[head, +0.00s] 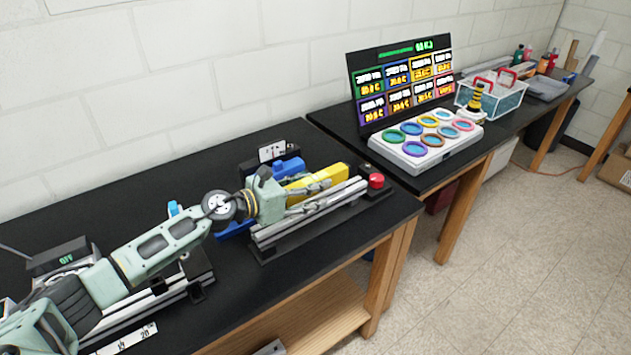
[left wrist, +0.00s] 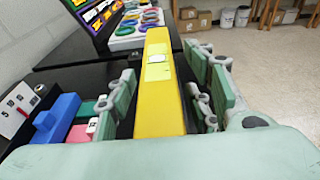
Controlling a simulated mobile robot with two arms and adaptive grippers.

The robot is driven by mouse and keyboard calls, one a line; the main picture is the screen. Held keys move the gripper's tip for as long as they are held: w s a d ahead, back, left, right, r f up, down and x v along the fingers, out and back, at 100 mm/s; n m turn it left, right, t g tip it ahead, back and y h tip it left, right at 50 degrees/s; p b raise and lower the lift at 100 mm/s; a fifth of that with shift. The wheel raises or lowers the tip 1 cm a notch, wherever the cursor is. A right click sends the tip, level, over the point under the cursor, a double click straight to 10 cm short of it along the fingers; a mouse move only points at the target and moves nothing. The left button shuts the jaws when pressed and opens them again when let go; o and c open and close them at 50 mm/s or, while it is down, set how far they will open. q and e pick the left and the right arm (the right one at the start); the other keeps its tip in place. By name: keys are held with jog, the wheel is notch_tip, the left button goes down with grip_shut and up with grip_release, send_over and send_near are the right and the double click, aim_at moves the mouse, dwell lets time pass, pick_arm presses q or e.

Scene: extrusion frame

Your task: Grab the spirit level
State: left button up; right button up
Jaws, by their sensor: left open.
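The spirit level is a long yellow bar (head: 325,178) lying on the near black table, close to the metal extrusion rails. In the left wrist view the spirit level (left wrist: 159,105) runs lengthwise away from me, with a pale vial window on its top. My left gripper (head: 308,196) is open, low over the table at the spirit level. In the left wrist view its fingers stand on either side of the yellow bar, with a gap visible on the right. I cannot tell whether the left finger touches it. My right gripper is not in view.
A blue block (head: 288,167) and a small numbered card (head: 272,151) sit behind the gripper. A red button (head: 376,181) is at the rail's right end. A second table holds a white tray of coloured rings (head: 425,150), a display (head: 400,80) and a clear basket (head: 497,98).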

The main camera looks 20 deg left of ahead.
aim_at(311, 180)
pick_arm(q)
jog(key=shift+c, duration=0.2)
grip_shut()
dwell(0.4)
jog(key=shift+r, duration=0.45)
notch_tip(311, 180, up, 4)
jog(key=shift+r+p, duration=0.1)
jog(key=shift+p, duration=0.4)
jog(key=d+r+p, duration=0.6)
jog(key=d+p, duration=0.3)
jog(key=d, duration=0.2)
jog(key=shift+s+d+p, duration=0.3)
jog(key=shift+p, duration=0.1)
